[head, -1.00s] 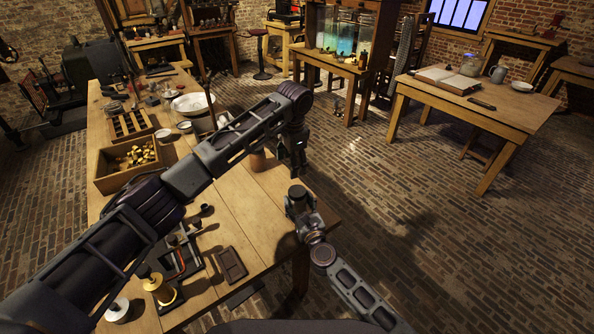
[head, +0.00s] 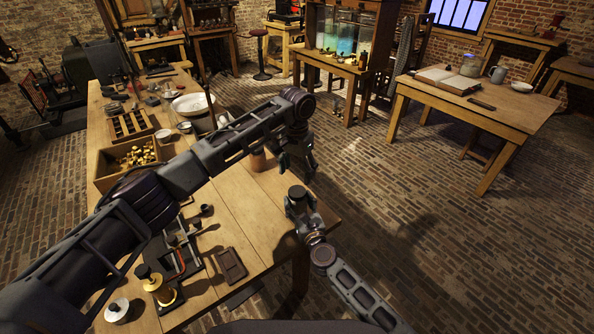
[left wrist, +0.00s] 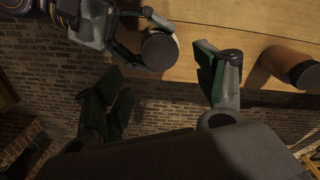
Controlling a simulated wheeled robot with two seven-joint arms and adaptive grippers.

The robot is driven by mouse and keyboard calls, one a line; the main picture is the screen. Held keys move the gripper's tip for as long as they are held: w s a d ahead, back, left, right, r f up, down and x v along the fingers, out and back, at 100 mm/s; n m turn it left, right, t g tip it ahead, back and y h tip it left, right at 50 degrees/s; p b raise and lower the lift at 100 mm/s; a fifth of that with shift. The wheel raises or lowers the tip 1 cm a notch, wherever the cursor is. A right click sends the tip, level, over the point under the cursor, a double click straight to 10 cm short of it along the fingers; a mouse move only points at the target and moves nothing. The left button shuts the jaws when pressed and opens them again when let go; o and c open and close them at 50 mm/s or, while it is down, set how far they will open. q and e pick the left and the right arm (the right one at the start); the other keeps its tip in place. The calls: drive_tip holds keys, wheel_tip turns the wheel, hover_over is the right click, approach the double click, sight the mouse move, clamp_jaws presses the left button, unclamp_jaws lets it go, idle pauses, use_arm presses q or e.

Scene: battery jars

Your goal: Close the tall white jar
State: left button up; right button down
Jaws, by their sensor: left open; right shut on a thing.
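My left gripper (head: 298,168) is open above the table's right edge; its two spread fingers also show in the left wrist view (left wrist: 165,90), with nothing between them. My right gripper (head: 302,205) is lower and close by. In the left wrist view it is shut on a round thing (left wrist: 159,50) with a dark round face and a pale rim. A squat white round piece with a dark knob (head: 118,310) sits at the table's front left.
A reddish-brown pot (head: 258,161) stands on the wooden table (head: 235,208), behind my left arm. A box of brass pieces (head: 112,178), a white dish (head: 190,104) and a dark apparatus (head: 182,262) are on it too. Floor right of the table is clear.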

sight(297, 191)
use_arm(q)
drive_tip(key=shift+f, duration=0.15)
idle(0.3)
drive_tip(key=shift+f, duration=3.9)
drive_tip(key=c, duration=1.1)
drive_tip(key=o, duration=1.2)
drive_tip(key=shift+r, duration=0.15)
wheel_tip(297, 191, up, 12)
